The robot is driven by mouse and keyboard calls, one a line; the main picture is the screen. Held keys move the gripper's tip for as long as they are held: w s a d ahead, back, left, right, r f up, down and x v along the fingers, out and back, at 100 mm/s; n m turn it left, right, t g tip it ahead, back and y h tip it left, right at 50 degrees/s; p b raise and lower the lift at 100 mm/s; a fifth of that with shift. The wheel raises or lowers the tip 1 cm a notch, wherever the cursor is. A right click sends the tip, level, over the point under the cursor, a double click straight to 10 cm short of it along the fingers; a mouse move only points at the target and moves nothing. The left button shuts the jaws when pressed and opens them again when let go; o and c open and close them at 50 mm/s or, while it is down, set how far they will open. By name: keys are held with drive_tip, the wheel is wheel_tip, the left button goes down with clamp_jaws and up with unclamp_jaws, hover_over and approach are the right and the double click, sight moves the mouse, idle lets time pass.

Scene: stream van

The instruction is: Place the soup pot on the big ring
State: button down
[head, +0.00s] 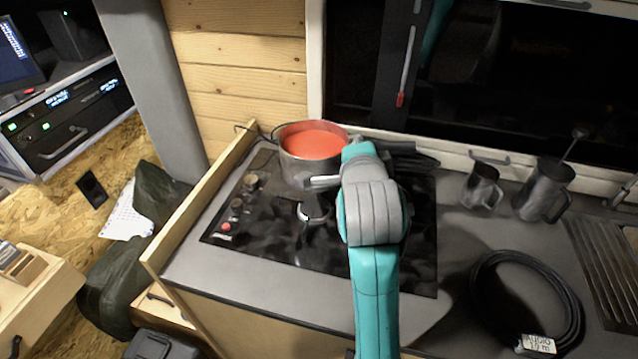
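The soup pot (311,160) is a metal pot filled with red-orange soup. It appears upright over the back of the black hob (270,235). I cannot tell whether its base touches the hob. My teal and grey arm reaches up over the hob to the pot's right side. The big ring cannot be made out on the glossy hob; pot and arm cover part of the surface.
Knobs (237,204) and a red button (225,227) line the hob's left side. A wooden edge board (200,205) borders the counter. Right of the hob stand two metal jugs (482,187) (543,190), with a coiled black cable (528,305) in front.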

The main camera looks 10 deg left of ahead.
drive_tip(key=shift+w+f, duration=0.15)
drive_tip(key=shift+f, duration=4.75)
drive_tip(key=c, duration=1.6)
unclamp_jaws()
drive_tip(key=shift+f, duration=0.2)
drive_tip(key=o, duration=0.4)
drive_tip(key=shift+r, duration=0.1)
